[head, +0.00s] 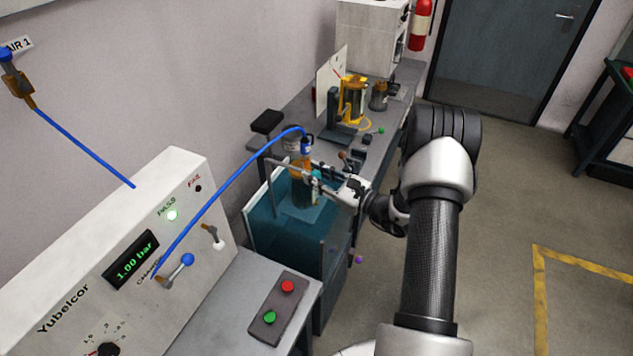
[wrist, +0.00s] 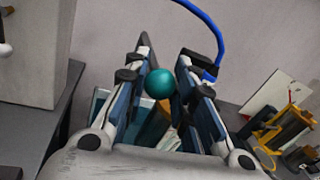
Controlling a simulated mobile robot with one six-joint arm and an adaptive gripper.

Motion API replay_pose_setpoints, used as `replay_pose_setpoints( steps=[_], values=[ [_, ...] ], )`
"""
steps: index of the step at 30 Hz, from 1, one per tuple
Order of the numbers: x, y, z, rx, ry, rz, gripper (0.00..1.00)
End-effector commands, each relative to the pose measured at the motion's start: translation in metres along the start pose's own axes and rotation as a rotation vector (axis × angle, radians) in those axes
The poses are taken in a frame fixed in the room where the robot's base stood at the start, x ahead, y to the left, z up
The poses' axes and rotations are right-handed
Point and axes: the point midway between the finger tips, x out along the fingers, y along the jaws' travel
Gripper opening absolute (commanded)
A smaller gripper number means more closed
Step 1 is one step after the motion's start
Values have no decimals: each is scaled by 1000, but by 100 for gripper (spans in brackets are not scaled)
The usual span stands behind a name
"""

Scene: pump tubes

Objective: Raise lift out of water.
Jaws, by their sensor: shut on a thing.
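My gripper (head: 322,186) is at the near right side of the water tank (head: 268,235). In the wrist view its two fingers (wrist: 160,85) are closed on a round teal knob (wrist: 160,83). In the head view the knob is small and partly covered by the fingers. A pump tube (head: 299,172), amber with a blue hose fitting on top, stands upright at the tank. Its lower part looks to be behind the teal tank wall or water; I cannot tell how deep. A grey bar of the lift (head: 283,163) shows beside the tube; the rest is mostly hidden.
A blue hose (head: 222,207) arches from the white pressure panel (head: 150,250), reading 1.00 bar, to the tube. A red and green button box (head: 278,305) is in front. A yellow fixture (head: 351,100) stands on the bench behind. The floor at right is clear.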

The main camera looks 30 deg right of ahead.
Motion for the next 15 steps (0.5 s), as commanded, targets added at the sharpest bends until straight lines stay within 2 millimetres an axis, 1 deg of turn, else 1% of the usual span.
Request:
replay_pose_setpoints(
  steps=[1,6,15],
  values=[
    [0,-4,12,-5,-5,-2,0],
    [0,-6,28,-4,-4,-2,0],
    [0,-9,39,-4,-3,-2,0]
  ],
)
